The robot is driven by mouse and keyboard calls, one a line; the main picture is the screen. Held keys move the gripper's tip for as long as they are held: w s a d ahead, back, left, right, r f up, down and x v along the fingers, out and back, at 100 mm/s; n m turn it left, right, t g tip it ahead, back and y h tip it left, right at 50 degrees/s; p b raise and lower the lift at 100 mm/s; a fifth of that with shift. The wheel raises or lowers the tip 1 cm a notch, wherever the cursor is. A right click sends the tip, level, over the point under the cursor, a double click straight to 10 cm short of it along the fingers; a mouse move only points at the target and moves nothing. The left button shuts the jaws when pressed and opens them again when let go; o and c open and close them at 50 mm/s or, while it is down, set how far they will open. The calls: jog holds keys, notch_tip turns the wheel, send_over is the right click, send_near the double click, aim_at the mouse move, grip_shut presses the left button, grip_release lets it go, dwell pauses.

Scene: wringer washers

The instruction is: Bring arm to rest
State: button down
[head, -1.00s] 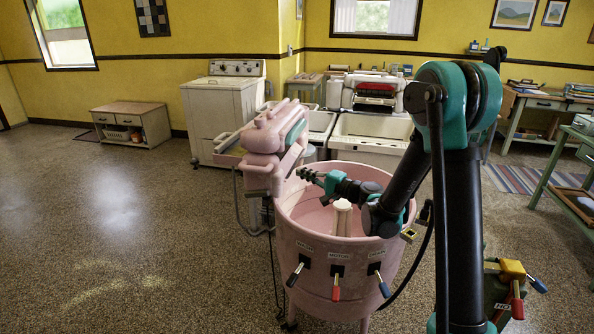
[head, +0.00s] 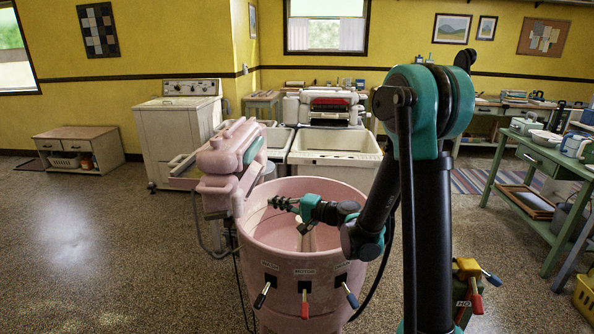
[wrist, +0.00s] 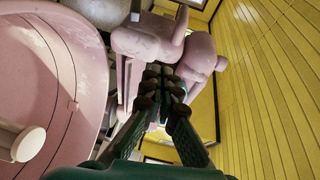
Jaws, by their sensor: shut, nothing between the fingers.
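My gripper (head: 283,203) is shut and empty. In the head view it is above the open tub of the pink wringer washer (head: 295,245), near the left side of its rim, pointing left. In the wrist view my gripper (wrist: 160,90) has its fingers together, in front of the pink wringer head (wrist: 145,45). The tub's pale agitator post (wrist: 28,143) shows at the left of that view. In the head view the wringer head (head: 228,155) stands left of the gripper. My arm hides part of the tub's right side.
Levers with red, blue and black grips (head: 305,303) stick out of the tub's front. Behind are a white washer (head: 178,135) and a white sink (head: 335,160). A green table (head: 545,165) stands at the right. The floor at left is clear.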

jog(key=s+d+f+n+g+h, duration=0.1)
jog(key=s+d+f+h, duration=0.3)
jog(key=s+d, duration=0.3)
jog(key=s+d+f+n+g+h, duration=0.1)
jog(key=s+d+f+h, duration=0.3)
jog(key=d, duration=1)
jog(key=s+d+f+n+h, duration=0.2)
jog(key=s+d+f+h, duration=0.3)
jog(key=s+d, duration=0.6)
jog(key=h, duration=0.2)
jog(key=shift+s+g+h, duration=0.3)
jog(key=shift+s+g, duration=0.1)
